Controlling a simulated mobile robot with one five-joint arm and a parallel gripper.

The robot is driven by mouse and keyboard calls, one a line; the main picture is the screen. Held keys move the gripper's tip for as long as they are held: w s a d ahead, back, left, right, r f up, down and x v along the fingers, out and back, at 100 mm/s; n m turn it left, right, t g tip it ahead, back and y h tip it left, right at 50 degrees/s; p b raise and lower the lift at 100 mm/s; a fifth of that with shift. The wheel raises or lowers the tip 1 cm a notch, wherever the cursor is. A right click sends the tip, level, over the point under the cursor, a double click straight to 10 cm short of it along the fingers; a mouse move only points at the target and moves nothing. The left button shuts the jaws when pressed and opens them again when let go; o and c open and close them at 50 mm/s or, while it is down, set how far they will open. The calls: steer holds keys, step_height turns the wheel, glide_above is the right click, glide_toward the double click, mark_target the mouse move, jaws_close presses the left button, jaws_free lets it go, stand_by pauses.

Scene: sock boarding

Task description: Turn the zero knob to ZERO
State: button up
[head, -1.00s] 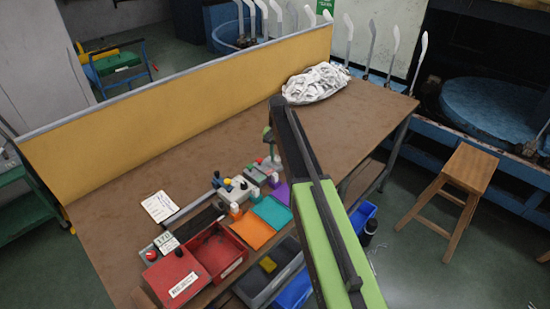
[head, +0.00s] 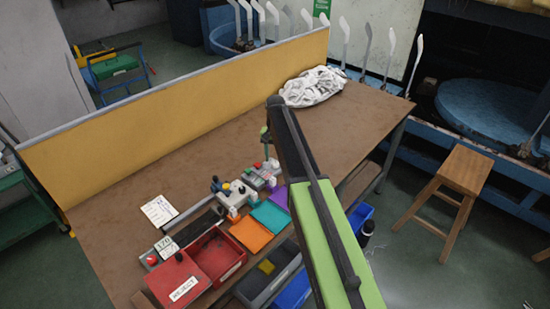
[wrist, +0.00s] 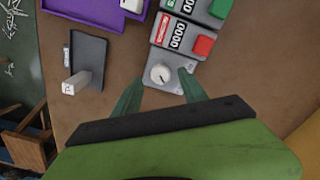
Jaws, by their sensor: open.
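The zero knob (wrist: 160,75) is a round, pale dial with a dark mark, on a grey unit (wrist: 172,72) on the brown bench. In the wrist view my gripper (wrist: 160,80) is open, its two green fingers on either side of the knob's position. I cannot tell whether the fingertips are level with the knob or still above it, and no contact shows. The knob's markings are too small to read. In the head view one green fingertip of my gripper (head: 265,135) shows beside the dark arm link, and the knob cannot be made out.
Beside the knob are counters with a red button (wrist: 203,46) and a green button (wrist: 220,8). A dark tray (wrist: 88,50) holding a white upright piece and a purple tray (wrist: 100,4) lie left. A red REJECT box (head: 183,275) and a white sock pile (head: 313,86) are on the bench.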

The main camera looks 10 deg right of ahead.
mark_target(275, 163)
step_height(275, 163, up, 15)
steer(key=p, duration=1.3)
steer(key=shift+p, duration=0.4)
steer(key=s+f+n+b, duration=0.2)
steer(key=s, duration=1.1)
steer(key=s+f+n+b, duration=0.2)
steer(key=s+f+b, duration=0.1)
steer(key=s, duration=1.1)
steer(key=shift+s+a+n, duration=0.25)
steer(key=shift+a+n, duration=0.05)
steer(key=shift+a, duration=0.15)
steer(key=shift+f, duration=0.1)
